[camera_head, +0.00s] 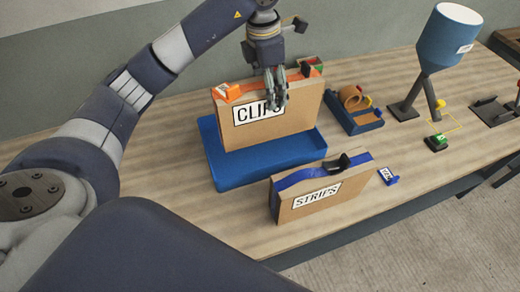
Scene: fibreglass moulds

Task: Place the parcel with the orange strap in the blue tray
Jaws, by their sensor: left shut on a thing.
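The parcel with the orange strap (290,119) is an upright cardboard box labelled CLIPS, with orange along its top. It stands over the blue tray (250,172), inside the rim outline as seen from here. I cannot tell whether its bottom touches the tray floor. My left gripper (275,98) comes down from above and is shut on the parcel at its upper middle, covering part of the label. My right gripper is not in view.
A second parcel with a blue strap (318,190), labelled STRIPS, stands just in front of the tray. A small blue tag (389,177) lies beside it. An orange-and-blue device (354,108) and a blue hopper on a stand (448,38) are to the right. The table's left part is clear.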

